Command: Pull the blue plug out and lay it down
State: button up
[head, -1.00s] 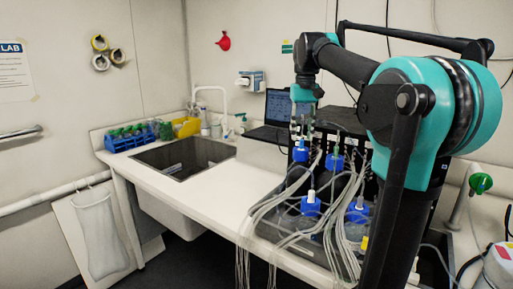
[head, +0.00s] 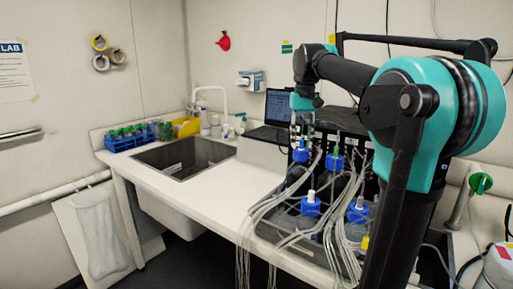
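Several bottles with blue caps stand in a group on the bench at right. The rear left blue cap (head: 300,155) is below my gripper (head: 302,137), whose slim fingers point down close to its top. Whether the fingers touch anything there, and whether they are open or shut, is too small to tell. Another blue cap (head: 335,162) is just to the right. Two more, a front left cap (head: 311,207) and a front right cap (head: 357,213), have pale fittings on top. I cannot tell which blue part is the plug.
Pale tubes (head: 262,222) loop from the caps over the bench's front edge. A laptop (head: 278,107) stands behind. The white bench top (head: 225,187) is bare between the bottles and the sink (head: 184,158). A blue rack (head: 128,140) stands beyond the sink.

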dwell(0.3)
grip_shut()
jog(key=shift+r, duration=0.1)
jog(key=shift+r, duration=2.9)
